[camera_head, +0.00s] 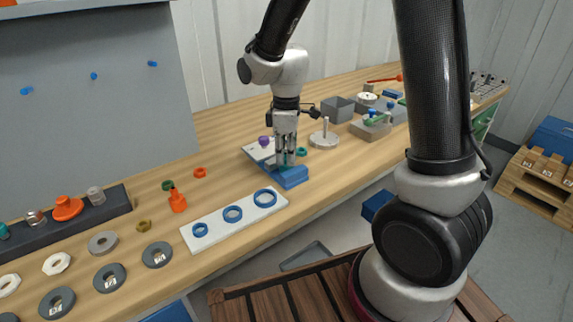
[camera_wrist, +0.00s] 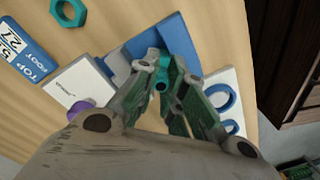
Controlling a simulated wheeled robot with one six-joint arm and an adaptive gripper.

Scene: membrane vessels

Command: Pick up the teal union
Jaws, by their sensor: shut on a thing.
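My gripper (camera_head: 286,158) is pointing down over the blue block (camera_head: 292,178) on the workbench. In the wrist view my gripper (camera_wrist: 163,82) has its fingertips closed around a small teal piece, the teal union (camera_wrist: 161,86), which is mostly hidden by the fingers. The blue block (camera_wrist: 181,42) lies just beyond the fingertips. Whether the union still touches the block cannot be told. A separate teal hexagonal nut (camera_wrist: 68,12) lies on the wood, apart from the gripper; it shows as a teal ring (camera_head: 302,151) beside the fingers in the head view.
A white plate with blue rings (camera_head: 233,214) lies left of the block. A pale panel (camera_wrist: 78,88) with a purple piece (camera_wrist: 80,107) lies close to the fingers. An orange bottle (camera_head: 177,201) and grey rings stand left; a grey box (camera_head: 337,109) and a round stand (camera_head: 324,139) are behind.

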